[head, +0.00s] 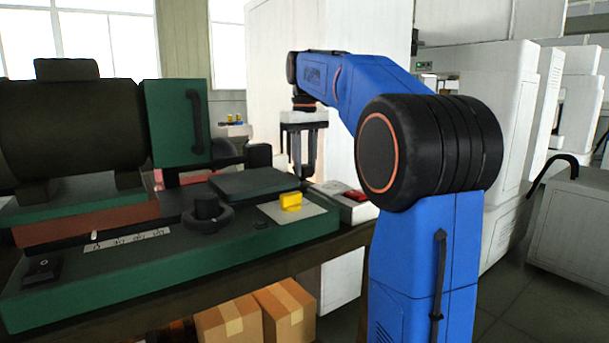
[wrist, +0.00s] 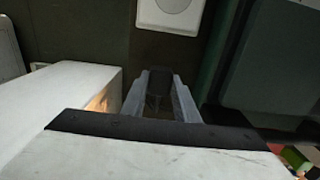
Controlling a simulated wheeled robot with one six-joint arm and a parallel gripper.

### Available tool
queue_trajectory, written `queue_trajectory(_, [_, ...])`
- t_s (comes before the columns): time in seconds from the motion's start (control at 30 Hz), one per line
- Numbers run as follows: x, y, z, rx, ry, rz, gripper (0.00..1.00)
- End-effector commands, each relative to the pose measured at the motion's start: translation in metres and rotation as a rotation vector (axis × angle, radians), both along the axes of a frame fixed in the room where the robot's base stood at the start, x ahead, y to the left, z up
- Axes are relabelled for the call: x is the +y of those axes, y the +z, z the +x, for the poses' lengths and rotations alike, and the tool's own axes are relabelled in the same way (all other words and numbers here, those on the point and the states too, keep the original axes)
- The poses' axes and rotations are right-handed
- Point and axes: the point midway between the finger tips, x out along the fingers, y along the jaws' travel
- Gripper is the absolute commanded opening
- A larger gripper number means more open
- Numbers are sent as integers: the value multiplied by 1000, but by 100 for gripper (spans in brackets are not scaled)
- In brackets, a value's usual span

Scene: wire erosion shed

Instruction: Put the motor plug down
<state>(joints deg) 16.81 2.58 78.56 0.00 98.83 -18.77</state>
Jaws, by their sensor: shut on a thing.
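My gripper (head: 303,168) points down beyond the far right end of the green machine bed in the head view. In the wrist view its two grey fingers (wrist: 160,98) are shut on a dark, blocky piece, the motor plug (wrist: 158,80). The plug's lower part is dim and hard to make out. A pale plate with a round inset (wrist: 172,12) lies ahead of the fingertips in the wrist view, apart from the plug.
Cardboard boxes (head: 285,310) stand below. A white cabinet (head: 340,150) rises behind my gripper.

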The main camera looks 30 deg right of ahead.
Motion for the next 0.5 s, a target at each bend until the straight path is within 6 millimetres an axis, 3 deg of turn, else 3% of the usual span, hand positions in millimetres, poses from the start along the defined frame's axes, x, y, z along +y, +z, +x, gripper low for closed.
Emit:
queue_trajectory(0.2, [0, -26, 0, 2, 0, 1, 0])
queue_trajectory(0.5, [0, -28, 0, 0, 0, 0, 0])
